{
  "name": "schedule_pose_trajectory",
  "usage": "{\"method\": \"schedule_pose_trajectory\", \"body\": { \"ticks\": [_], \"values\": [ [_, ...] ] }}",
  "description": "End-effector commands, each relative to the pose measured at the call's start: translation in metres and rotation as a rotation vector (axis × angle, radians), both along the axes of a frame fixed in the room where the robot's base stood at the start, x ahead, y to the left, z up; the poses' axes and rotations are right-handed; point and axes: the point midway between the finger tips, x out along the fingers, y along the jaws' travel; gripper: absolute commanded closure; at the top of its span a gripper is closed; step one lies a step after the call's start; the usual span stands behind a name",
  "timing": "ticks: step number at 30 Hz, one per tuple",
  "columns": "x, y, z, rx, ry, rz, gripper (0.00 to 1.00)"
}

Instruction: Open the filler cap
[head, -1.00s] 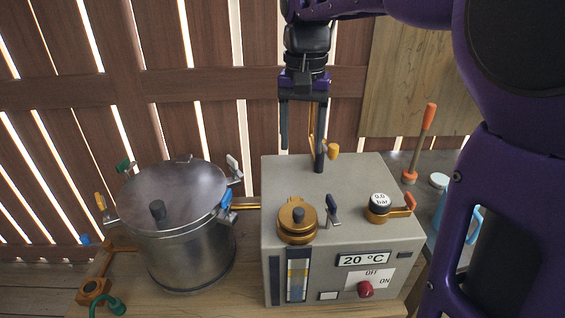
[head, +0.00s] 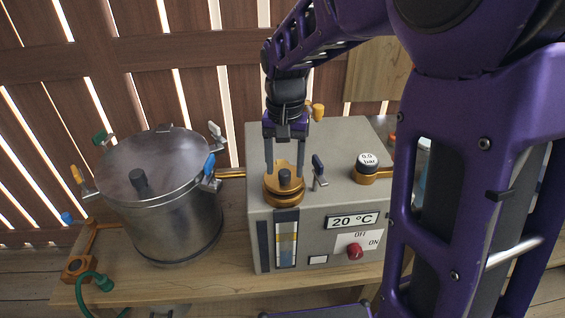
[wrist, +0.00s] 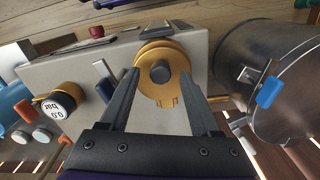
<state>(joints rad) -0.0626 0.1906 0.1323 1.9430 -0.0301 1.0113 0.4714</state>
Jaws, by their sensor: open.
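The filler cap (head: 284,184) is a round brass-coloured disc with a dark knob (head: 285,176) in its middle, on the front left of the grey box's top (head: 335,150). It also shows in the wrist view (wrist: 164,78). My gripper (head: 285,170) is open, its two dark fingers pointing down at the cap. In the wrist view the fingertips (wrist: 166,80) stand on either side of the cap's disc, with the knob between and beyond them. I cannot tell whether the fingers touch the cap.
A small blue-tipped lever (head: 319,170) stands just right of the cap. A pressure gauge (head: 368,163) is further right. A large lidded steel pot (head: 165,205) stands to the left, joined to the box by a brass pipe (head: 231,173). A red knob (head: 355,251) is on the box's front.

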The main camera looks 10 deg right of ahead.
Motion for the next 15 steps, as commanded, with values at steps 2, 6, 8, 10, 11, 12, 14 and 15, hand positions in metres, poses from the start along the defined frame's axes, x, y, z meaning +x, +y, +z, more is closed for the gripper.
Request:
{"method": "schedule_pose_trajectory", "body": {
  "ticks": [2,6,8,10,11,12,14,15],
  "values": [
    [0.0002,0.0,-0.0065,0.0,-0.001,0.0,0.36],
    [0.0001,0.0001,-0.0098,0.001,-0.001,0.0,0.36],
    [0.0001,0.0002,-0.0099,0.001,-0.001,0.0,0.36],
    [0.0001,0.0002,-0.0098,0.001,-0.001,0.0,0.36],
    [0.0001,0.0002,-0.0097,0.001,-0.001,0.0,0.36],
    [0.0001,0.0002,-0.0097,0.001,-0.001,0.0,0.36],
    [0.0002,0.0003,-0.0097,0.001,-0.001,0.0,0.45],
    [0.0002,0.0003,-0.0097,0.001,-0.001,0.0,0.52]
  ]
}}
